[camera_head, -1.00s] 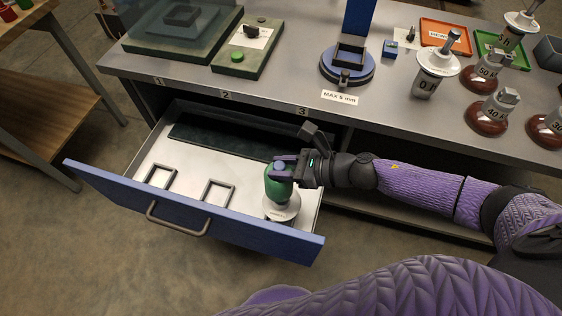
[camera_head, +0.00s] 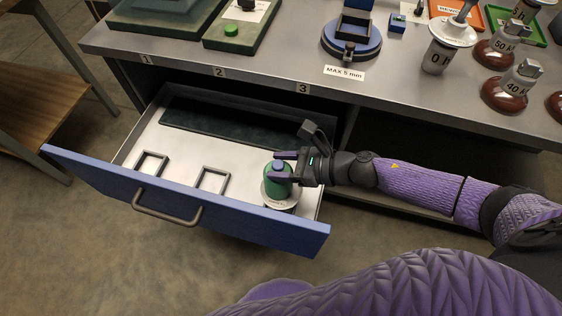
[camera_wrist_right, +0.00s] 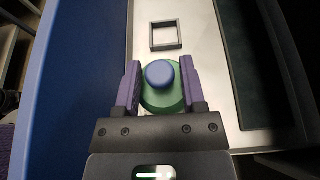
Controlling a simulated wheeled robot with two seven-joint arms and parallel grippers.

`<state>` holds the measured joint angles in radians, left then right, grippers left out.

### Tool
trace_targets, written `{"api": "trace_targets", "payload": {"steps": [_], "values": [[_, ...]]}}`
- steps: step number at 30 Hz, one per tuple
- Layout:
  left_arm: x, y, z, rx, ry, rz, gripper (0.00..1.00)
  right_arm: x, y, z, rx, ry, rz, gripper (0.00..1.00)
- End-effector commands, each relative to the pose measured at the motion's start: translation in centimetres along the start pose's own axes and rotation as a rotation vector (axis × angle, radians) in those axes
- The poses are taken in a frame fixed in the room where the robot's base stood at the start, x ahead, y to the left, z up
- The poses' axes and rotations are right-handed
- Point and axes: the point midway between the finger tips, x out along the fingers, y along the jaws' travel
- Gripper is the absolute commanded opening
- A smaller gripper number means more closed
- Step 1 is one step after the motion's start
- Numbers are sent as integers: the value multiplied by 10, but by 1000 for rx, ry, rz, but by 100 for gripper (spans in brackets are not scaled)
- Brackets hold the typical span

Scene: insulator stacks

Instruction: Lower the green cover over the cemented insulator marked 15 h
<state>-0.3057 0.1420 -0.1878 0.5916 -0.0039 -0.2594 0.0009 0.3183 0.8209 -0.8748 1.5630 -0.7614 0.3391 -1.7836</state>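The green cover (camera_head: 272,186) with its round blue knob (camera_head: 278,166) sits low over a white insulator (camera_head: 281,203) at the right end of the open drawer. The insulator's pale skirt shows around the cover's lower edge; its upper part is hidden, and its marking is too small to read. My right gripper (camera_head: 285,167) is at the knob, with its fingers apart. In the right wrist view, the blue knob (camera_wrist_right: 159,73) lies between the open fingers with a gap on each side, above the green top (camera_wrist_right: 161,98). My left gripper is not in view.
The drawer's blue front (camera_head: 180,205) has a handle (camera_head: 165,210). Inside are two empty square frames (camera_head: 151,163) and (camera_head: 212,180) and a dark strip (camera_head: 225,130). The grey bench (camera_head: 270,65) above holds several insulators and a blue fixture (camera_head: 351,40).

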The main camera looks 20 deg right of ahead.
Motion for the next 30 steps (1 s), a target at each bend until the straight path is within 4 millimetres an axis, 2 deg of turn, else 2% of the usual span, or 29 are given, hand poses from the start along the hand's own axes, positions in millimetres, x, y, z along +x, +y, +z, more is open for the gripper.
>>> {"api": "trace_targets", "payload": {"steps": [1,3,11,14,21,24,30], "values": [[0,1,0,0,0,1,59,0,0,0,0,0,0,65],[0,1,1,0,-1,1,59,0,0,0,0,0,0,76],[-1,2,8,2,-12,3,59,-3,0,0,1,1,0,76],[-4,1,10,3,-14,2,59,-17,0,0,2,3,0,76],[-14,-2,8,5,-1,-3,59,-74,1,1,2,4,0,76],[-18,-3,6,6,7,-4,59,-91,0,1,3,3,0,76],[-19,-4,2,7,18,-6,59,-100,0,0,3,0,-1,76]]}}
